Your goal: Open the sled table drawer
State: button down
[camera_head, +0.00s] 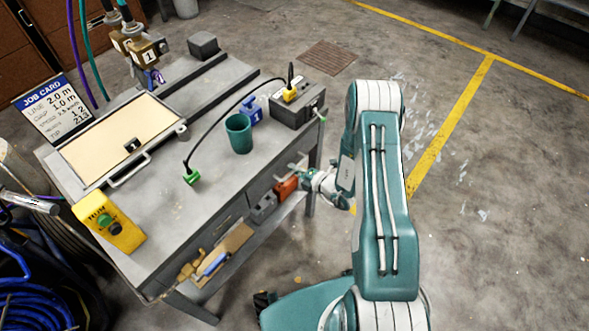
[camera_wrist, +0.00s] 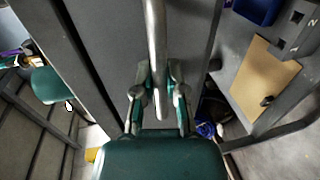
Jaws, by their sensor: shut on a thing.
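The grey sled table (camera_head: 185,222) stands left of my arm in the head view. The grey drawer front (camera_wrist: 188,40) runs up the middle of the wrist view. A round metal bar handle (camera_wrist: 155,45) stands out from it. My gripper (camera_wrist: 156,98) is shut on this handle, with one finger on each side of the bar. In the head view my gripper (camera_head: 303,176) is at the right part of the table's front side, below the top. The arm and table edge partly hide the grip there. I cannot tell whether the drawer stands out from the table.
A green cup (camera_head: 238,134), a grey box (camera_head: 297,103) with a cable, a job card (camera_head: 54,107) and a yellow button box (camera_head: 107,222) are on the table. A lower shelf (camera_head: 228,263) holds tools. The floor to the right is clear.

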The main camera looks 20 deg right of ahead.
jog(key=shift+s+d+f, duration=0.1)
jog(key=shift+s+f, duration=0.05)
jog(key=f+v, duration=0.3)
jog(key=v, duration=1.1)
jog(key=s+f+v, duration=0.1)
jog(key=f+v, duration=0.2)
jog(key=v, duration=1.2)
jog(key=shift+s+d, duration=0.3)
jog(key=shift+d, duration=0.15)
jog(key=c, duration=0.7)
grip_release()
jog(key=v, duration=1.2)
jog(key=shift+d, duration=0.1)
jog(key=shift+w, duration=0.1)
